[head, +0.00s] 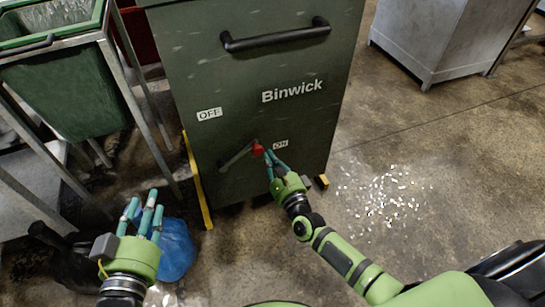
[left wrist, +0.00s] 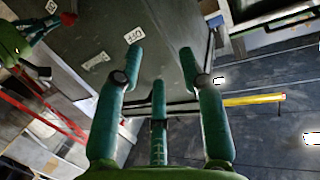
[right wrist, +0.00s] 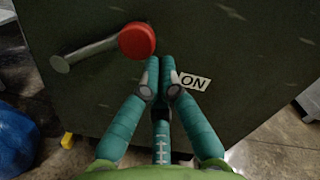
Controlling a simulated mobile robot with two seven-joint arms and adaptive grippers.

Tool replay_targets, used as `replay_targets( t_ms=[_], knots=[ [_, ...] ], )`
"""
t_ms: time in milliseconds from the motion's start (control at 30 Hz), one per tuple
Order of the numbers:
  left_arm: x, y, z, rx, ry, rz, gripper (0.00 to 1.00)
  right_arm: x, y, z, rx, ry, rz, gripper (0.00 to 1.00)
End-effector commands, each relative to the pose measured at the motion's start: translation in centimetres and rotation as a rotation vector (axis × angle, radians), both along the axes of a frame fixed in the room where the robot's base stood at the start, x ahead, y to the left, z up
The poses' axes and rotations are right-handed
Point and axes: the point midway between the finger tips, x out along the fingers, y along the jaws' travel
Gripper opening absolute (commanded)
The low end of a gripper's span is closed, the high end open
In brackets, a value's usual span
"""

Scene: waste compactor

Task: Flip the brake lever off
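The brake lever (head: 238,157) is a grey bar with a red knob (head: 258,150), low on the front of the dark green Binwick compactor (head: 200,90). Its knob end points right, toward the ON label (head: 280,145); the OFF label (head: 209,114) is up to the left. In the right wrist view the red knob (right wrist: 137,40) is just beyond my right gripper's fingertips (right wrist: 161,65). My right gripper (head: 274,158) has its fingers drawn together with nothing between them, just right of the knob; contact is unclear. My left gripper (head: 143,208) is open and empty, away from the compactor.
A blue bag (head: 176,250) lies on the floor beside my left gripper. A green bin (head: 70,95) in a metal frame stands at the left. A grey cabinet (head: 440,40) is at the back right. White bits (head: 390,195) litter the otherwise open floor at right.

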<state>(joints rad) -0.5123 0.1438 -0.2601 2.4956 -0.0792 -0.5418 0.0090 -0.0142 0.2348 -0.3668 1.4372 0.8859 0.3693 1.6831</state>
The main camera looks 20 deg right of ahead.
Motion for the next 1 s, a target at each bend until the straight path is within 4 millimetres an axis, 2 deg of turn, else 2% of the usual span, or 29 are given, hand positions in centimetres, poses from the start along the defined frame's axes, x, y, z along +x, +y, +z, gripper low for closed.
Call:
replay_targets(
  t_ms=[167,300,400,600,667,1000],
  knots=[
    [-2.3,2.5,-6.1,0.080,0.352,0.055,0.40,0.0,0.5,1.3,-0.074,-0.002,0.001,0.00],
    [-5.7,4.5,-10.2,0.135,0.622,0.090,0.40,0.0,0.8,2.0,-0.133,-0.004,0.000,0.00],
    [-8.5,5.7,-12.2,0.166,0.790,0.110,0.40,0.0,1.0,2.4,-0.168,-0.004,0.000,0.00],
    [-14.1,7.6,-14.4,0.214,1.078,0.140,0.40,-0.1,1.5,3.0,-0.230,-0.007,0.001,0.00],
    [-14.5,7.7,-15.1,0.219,1.109,0.140,0.40,-0.1,1.6,3.2,-0.248,-0.008,0.000,0.00],
    [-13.4,7.5,-19.9,0.224,1.133,0.134,0.40,-0.1,2.7,4.6,-0.368,-0.012,0.001,0.00]
  ],
)
